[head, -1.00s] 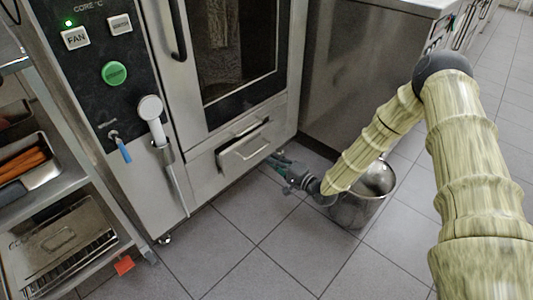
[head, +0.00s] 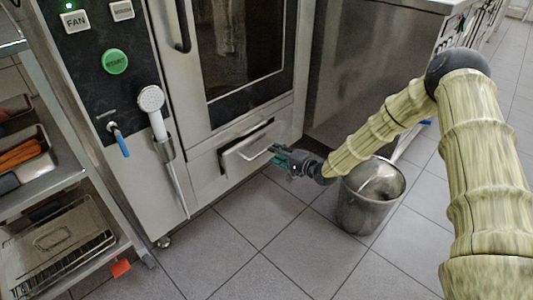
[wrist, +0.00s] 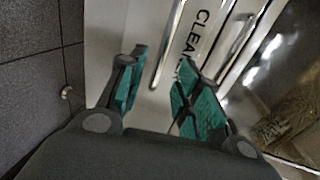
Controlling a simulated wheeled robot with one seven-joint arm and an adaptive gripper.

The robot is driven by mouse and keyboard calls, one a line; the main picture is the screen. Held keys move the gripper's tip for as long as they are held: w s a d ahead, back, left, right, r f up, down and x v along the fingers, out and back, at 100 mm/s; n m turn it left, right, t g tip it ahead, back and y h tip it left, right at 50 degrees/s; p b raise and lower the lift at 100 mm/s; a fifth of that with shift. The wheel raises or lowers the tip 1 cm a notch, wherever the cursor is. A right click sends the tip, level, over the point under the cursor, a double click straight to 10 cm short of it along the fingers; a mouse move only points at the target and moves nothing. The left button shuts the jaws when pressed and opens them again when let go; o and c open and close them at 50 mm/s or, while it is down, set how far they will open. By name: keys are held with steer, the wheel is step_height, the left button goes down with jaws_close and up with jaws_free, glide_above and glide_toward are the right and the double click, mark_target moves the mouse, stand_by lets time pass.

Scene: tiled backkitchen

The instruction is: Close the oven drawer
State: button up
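The oven drawer (head: 240,155) is a small steel drawer low in the oven front, below the glass door. It stands partly pulled out, with a dark gap along its top. Its bar handle (head: 257,153) faces the room. My gripper (head: 272,156) is at the right end of this handle. In the wrist view my gripper (wrist: 161,60) has its two green-padded fingers spread apart. A shiny bar, which looks like the handle (wrist: 166,50), runs between the fingertips and is not clamped. Whether a finger touches it I cannot tell.
A steel bucket (head: 368,200) stands on the floor just below my forearm. A hand shower (head: 152,105) with its hose hangs left of the drawer. A rack with trays (head: 60,240) is at the left.

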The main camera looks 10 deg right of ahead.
steer(key=shift+b+x, duration=1)
steer(key=shift+x, duration=2.05)
steer(key=shift+c, duration=0.2)
jaws_close()
